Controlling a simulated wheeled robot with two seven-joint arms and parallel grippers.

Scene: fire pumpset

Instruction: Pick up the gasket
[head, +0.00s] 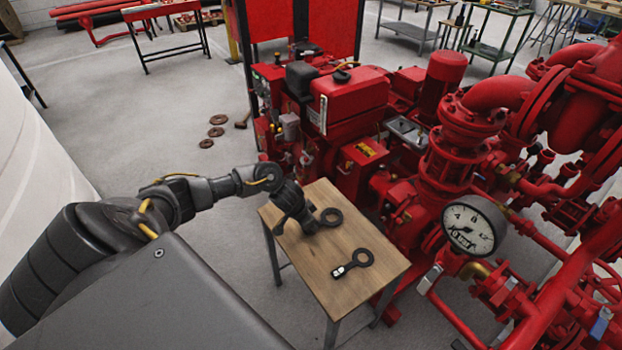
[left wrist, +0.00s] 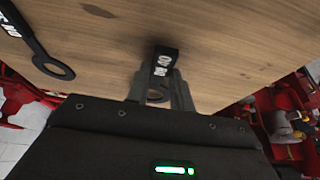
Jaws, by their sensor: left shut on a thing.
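Two black ring-shaped gaskets, each with a flat tab bearing white marks, are at the small wooden table (head: 345,235). My left gripper (head: 311,226) is low over the table's far left part, shut on the tab of the far gasket (head: 331,217). In the left wrist view that gasket's tab (left wrist: 164,66) stands between the fingers of the gripper (left wrist: 161,88); its ring is partly hidden by them. I cannot tell whether it still touches the table. The other gasket (head: 363,258) lies flat nearer the front, and shows at the left wrist view's left (left wrist: 55,67). My right gripper is not in view.
A red pump set (head: 345,105) with pipes and a pressure gauge (head: 474,228) stands close to the table's right and far sides. Several rusty rings (head: 217,131) lie on the floor behind. Open floor (head: 170,110) is at the left.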

